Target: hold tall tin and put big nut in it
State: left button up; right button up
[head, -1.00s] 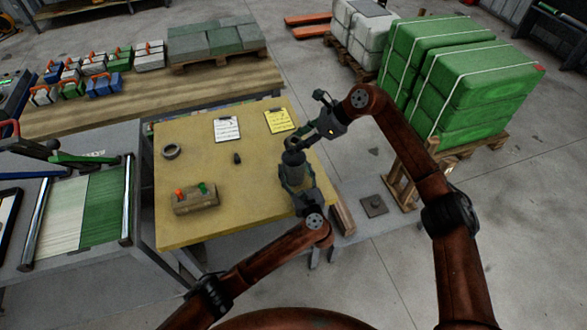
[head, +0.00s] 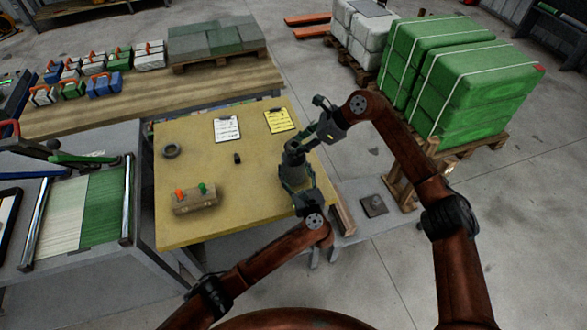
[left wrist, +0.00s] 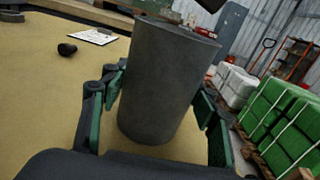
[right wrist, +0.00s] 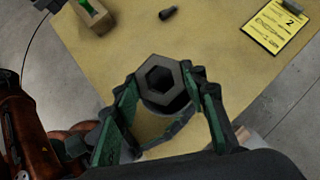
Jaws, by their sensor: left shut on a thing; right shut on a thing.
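The tall tin (left wrist: 165,80) is a dark grey cylinder standing upright between the fingers of my left gripper (left wrist: 160,112). In the head view my left gripper (head: 295,180) is shut around the tin (head: 294,160) near the table's right edge. The big nut (right wrist: 158,74) is a grey hexagonal ring with a dark hole, held between the fingertips of my right gripper (right wrist: 163,84). In the head view my right gripper (head: 304,143) is at the tin's top and hides its mouth. The right wrist view shows the nut over the tin; I cannot tell the gap.
The yellow table (head: 215,215) holds a block with red and green pegs (head: 195,201), a dark ring (head: 171,151), a small dark piece (head: 237,158), a white clipboard (head: 227,129) and a yellow clipboard (head: 281,121). The table's front middle is clear.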

aim_at(294, 168)
jog(key=shift+f, duration=1.45)
dwell(0.3)
jog(key=o, duration=1.2)
jog(key=shift+o, duration=0.2)
jog(key=o, duration=0.5)
jog(key=shift+f, duration=0.1)
jog(key=shift+d, duration=0.1)
